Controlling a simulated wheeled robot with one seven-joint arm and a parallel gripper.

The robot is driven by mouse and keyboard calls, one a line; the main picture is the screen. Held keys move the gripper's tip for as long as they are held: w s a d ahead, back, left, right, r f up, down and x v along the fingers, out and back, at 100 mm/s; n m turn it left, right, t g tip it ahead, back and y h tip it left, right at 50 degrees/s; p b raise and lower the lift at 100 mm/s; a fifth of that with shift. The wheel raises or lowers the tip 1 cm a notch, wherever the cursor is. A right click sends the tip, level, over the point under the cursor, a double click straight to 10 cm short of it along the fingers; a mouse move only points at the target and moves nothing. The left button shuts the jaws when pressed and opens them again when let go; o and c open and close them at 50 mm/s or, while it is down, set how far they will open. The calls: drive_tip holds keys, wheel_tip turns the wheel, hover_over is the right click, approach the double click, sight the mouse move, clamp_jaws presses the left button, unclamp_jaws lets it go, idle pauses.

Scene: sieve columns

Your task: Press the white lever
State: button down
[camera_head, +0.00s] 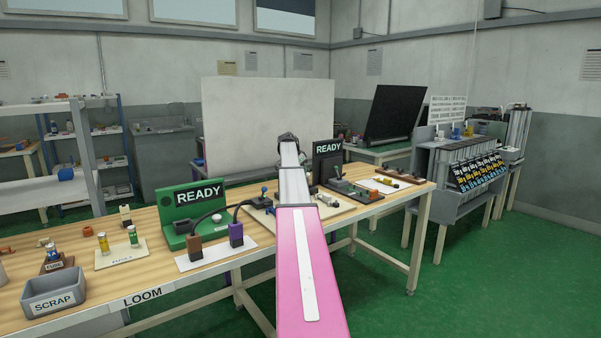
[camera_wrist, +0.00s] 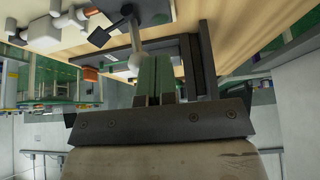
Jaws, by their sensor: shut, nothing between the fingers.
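A pale lever with a round white knob (camera_wrist: 135,61) shows in the wrist view, its rod running up toward the bench top. My gripper (camera_wrist: 161,66) is shut and empty, its two fingers side by side. The fingertips appear just right of the knob in that picture; I cannot tell whether they touch it. In the head view my arm covers the middle of the bench, so the gripper's fingers and the white lever cannot be made out there.
The wooden bench (camera_head: 150,279) carries a green READY panel (camera_head: 181,212), a black READY panel (camera_head: 327,163) and a grey SCRAP bin (camera_head: 55,293). A dark paddle-shaped part (camera_wrist: 101,37) is left of the knob. Dark upright bars (camera_wrist: 206,60) stand close right of my fingers.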

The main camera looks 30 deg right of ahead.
sight(309, 175)
drive_tip(key=s+t, duration=0.2)
drive_tip(key=shift+s+r+m+t, duration=0.2)
drive_tip(key=shift+s+m+t, duration=0.1)
drive_tip(key=shift+s+m, duration=0.1)
drive_tip(key=s+t, duration=0.2)
drive_tip(key=shift+d+m+t, duration=0.1)
drive_tip(key=shift+m+t, duration=0.2)
drive_tip(key=shift+m, duration=0.1)
drive_tip(key=shift+s+d+f, duration=0.15)
drive_tip(key=shift+s, duration=0.2)
drive_tip(key=shift+s, duration=0.1)
drive_tip(key=shift+w+r, duration=0.25)
drive_tip(key=w+r+v, duration=0.1)
drive_tip(key=w+v, duration=0.1)
drive_tip(key=v, duration=0.9)
drive_tip(key=shift+r, duration=0.15)
